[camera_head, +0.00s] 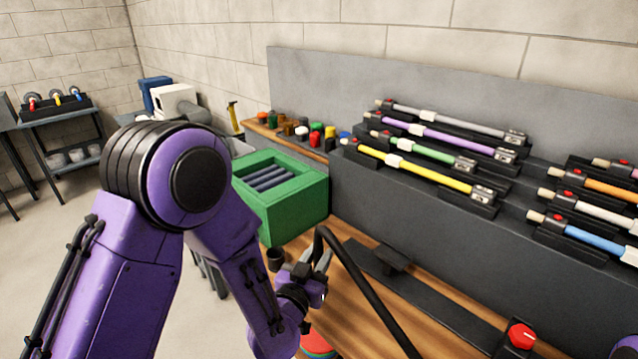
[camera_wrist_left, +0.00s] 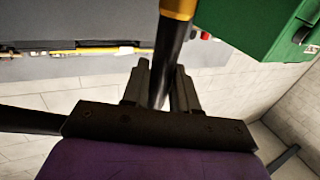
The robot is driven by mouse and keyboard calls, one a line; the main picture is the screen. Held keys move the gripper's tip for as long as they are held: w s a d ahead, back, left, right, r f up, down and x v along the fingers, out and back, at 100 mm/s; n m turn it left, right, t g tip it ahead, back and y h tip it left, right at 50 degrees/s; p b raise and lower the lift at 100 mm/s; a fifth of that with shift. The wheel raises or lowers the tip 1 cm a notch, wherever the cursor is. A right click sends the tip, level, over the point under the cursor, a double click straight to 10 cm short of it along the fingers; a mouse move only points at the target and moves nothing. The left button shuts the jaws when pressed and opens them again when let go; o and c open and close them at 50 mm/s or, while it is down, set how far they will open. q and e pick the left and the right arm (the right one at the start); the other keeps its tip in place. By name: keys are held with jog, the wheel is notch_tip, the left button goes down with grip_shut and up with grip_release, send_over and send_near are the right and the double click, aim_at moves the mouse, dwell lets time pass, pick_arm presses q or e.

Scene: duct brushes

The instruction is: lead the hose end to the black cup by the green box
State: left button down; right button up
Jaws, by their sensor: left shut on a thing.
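My left gripper (camera_head: 317,262) is shut on the black hose (camera_head: 362,285) over the wooden bench. The hose arches up from the gripper and runs down to the lower right. In the left wrist view the hose (camera_wrist_left: 168,60) passes between the fingers (camera_wrist_left: 160,85), and a gold-coloured fitting (camera_wrist_left: 179,8) shows on it at the top edge. The black cup (camera_head: 275,260) stands on the bench just left of the gripper, in front of the green box (camera_head: 298,208). The box also shows in the left wrist view (camera_wrist_left: 262,28). My right gripper is out of view.
Green box holds dark rods. Racks with coloured brushes (camera_head: 430,172) stand on the grey stepped stand (camera_head: 410,225) to the right. A dark rail (camera_head: 430,298) and a red knob (camera_head: 521,335) lie ahead on the bench. A red-and-green round thing (camera_head: 317,345) is near the front.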

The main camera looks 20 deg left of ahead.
pick_arm(q)
jog(key=w+a+r+h+p, duration=0.1)
jog(key=w+a+r+p, duration=0.3)
jog(key=a, duration=0.4)
jog(key=w+a+r+p, duration=0.3)
jog(key=a+r+p, duration=0.15)
jog(key=a, duration=0.35)
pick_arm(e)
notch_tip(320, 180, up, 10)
pick_arm(q)
jog(key=shift+m, duration=0.3)
notch_tip(320, 180, down, 7)
jog(key=b, duration=0.4)
jog(key=shift+w+r, duration=0.1)
jog(key=shift+r, duration=0.05)
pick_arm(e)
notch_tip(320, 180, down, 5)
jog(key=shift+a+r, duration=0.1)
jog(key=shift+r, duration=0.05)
pick_arm(q)
jog(key=shift+s+b, duration=0.2)
jog(key=shift+b, duration=0.1)
